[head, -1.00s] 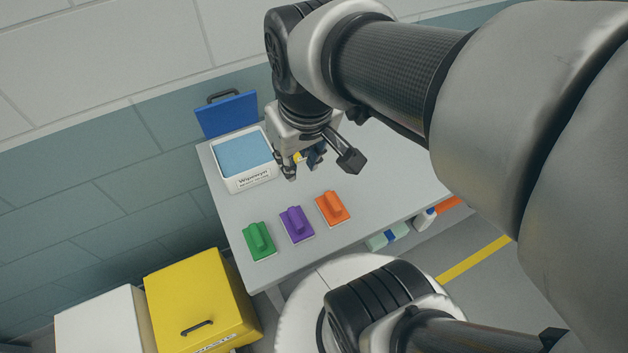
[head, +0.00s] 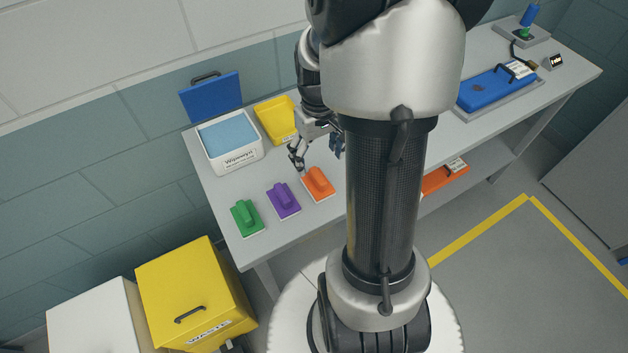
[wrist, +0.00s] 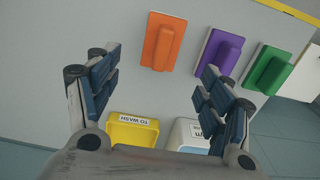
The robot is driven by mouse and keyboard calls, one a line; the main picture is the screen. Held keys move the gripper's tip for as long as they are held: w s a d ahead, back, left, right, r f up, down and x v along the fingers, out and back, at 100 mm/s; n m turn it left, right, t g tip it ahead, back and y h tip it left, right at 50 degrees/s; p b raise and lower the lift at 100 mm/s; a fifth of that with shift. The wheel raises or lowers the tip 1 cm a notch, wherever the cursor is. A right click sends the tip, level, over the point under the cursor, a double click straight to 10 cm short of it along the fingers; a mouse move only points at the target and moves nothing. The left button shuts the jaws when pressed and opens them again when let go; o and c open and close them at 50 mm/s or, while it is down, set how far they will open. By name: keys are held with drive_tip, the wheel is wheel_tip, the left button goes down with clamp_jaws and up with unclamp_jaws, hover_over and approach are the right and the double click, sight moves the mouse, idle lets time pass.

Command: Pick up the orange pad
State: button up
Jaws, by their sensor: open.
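The orange pad (head: 318,184) lies flat on the grey table, the rightmost of three pads in the head view. It has a raised orange grip and a pale base. In the wrist view the orange pad (wrist: 163,43) is ahead of the fingertips, between their lines and clear of both. My gripper (head: 318,151) is above the table just behind the orange pad, partly hidden by my arm. In the wrist view my gripper (wrist: 158,80) is open, with nothing between its fingers.
A purple pad (head: 283,201) and a green pad (head: 246,218) lie to the left. Behind are a white tub (head: 235,155) with blue contents and a yellow tray (head: 273,118). A blue case (head: 492,90) stands far right.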

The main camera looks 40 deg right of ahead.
sight(318, 175)
wheel_tip(318, 175, down, 5)
drive_tip(key=shift+r+b, duration=0.2)
drive_tip(key=shift+b, duration=0.4)
drive_tip(key=f, duration=0.1)
drive_tip(key=f+b, duration=0.1)
drive_tip(key=f, duration=0.1)
drive_tip(key=f+b, duration=0.1)
drive_tip(key=f, duration=0.1)
drive_tip(key=shift+s+a+f, duration=0.15)
drive_tip(key=shift+s, duration=0.15)
drive_tip(key=shift+c, duration=0.4)
drive_tip(key=c, duration=1.1)
